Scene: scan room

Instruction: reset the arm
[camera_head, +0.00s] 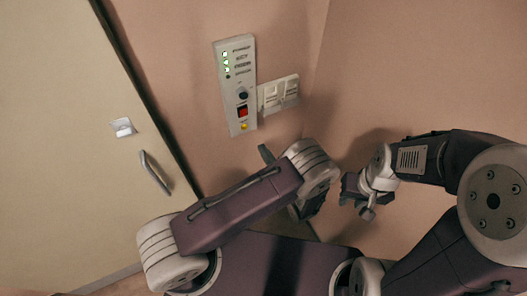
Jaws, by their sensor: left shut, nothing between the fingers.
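My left arm (240,208) comes in from the lower left and bends at a white ribbed joint near the wall. My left gripper (308,207) is a dark shape just below that joint, partly hidden by the arm. It is shut, with nothing seen in it. My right arm (425,158) reaches in from the right. My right gripper (358,194) points left, close to the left wrist but apart from it. I see nothing held in it, and its finger gap is too small to make out.
A white control panel (234,88) with green lights, a red switch and a yellow button is on the pink wall above my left arm. A white double wall switch (278,94) is beside it. A cream door (70,130) with a metal handle (155,172) is at left.

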